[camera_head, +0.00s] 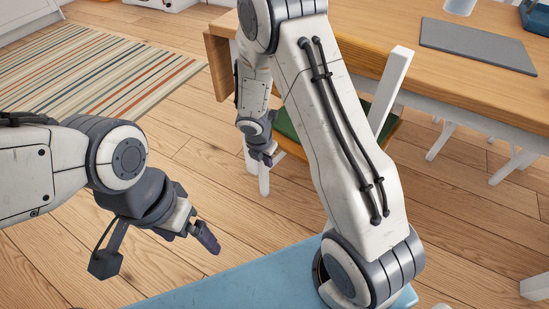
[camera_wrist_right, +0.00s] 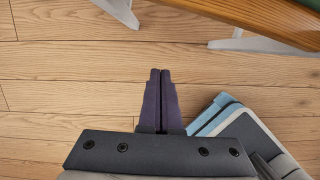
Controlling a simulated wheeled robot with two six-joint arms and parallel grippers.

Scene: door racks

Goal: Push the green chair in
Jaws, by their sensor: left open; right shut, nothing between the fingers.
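The green chair stands at the wooden table, with a green seat (camera_head: 287,126), white legs and posts, and wooden parts. Its white back post (camera_head: 392,86) shows right of my right arm, which hides much of the chair. My right gripper (camera_head: 268,157) is shut and empty, low beside the seat's left end. In the right wrist view, its closed fingers (camera_wrist_right: 161,73) point over bare floor. The chair's wooden edge (camera_wrist_right: 255,18) and a white leg (camera_wrist_right: 265,46) lie ahead to the right, apart from the fingertips. My left gripper (camera_head: 206,238) is open and empty over the floor.
The wooden table (camera_head: 437,81) is behind the chair and carries a grey mat (camera_head: 478,45). A striped rug (camera_head: 85,75) lies at upper left. The wood floor between the rug and the chair is clear. White legs stand under the table at right.

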